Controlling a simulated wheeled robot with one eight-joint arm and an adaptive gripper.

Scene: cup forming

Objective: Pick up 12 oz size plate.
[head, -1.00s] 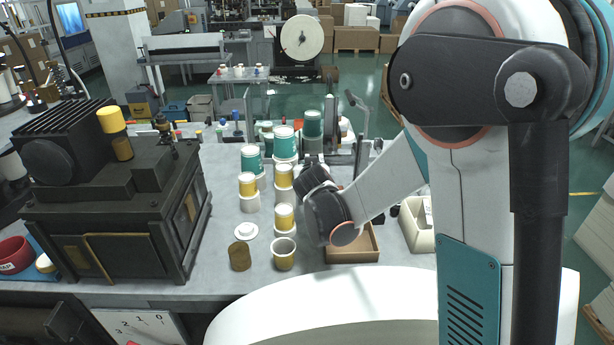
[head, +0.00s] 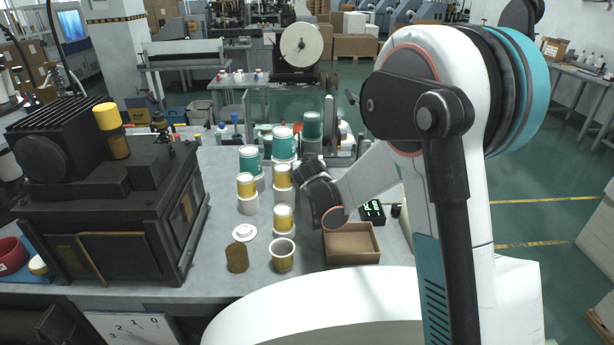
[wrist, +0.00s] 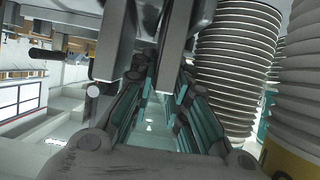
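No plate marked 12 oz is readable in either view. A small white disc with a raised middle (head: 243,233) lies flat on the grey table in the head view; I cannot tell whether it is the plate. My gripper is over the table, right of the cup stacks; its fingers are hidden in the head view behind my dark wrist. In the wrist view my gripper (wrist: 155,95) shows two teal-padded fingers apart, with nothing visible held between them. Grey posts stand just beyond the fingers; I cannot tell what they belong to.
Several cup stacks (head: 283,180) stand left of my wrist; large ribbed stacks (wrist: 236,65) fill the wrist view's right side. An open brown box (head: 352,258) and a digital display (head: 373,211) are to the right. A dark machine (head: 110,215) occupies the left.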

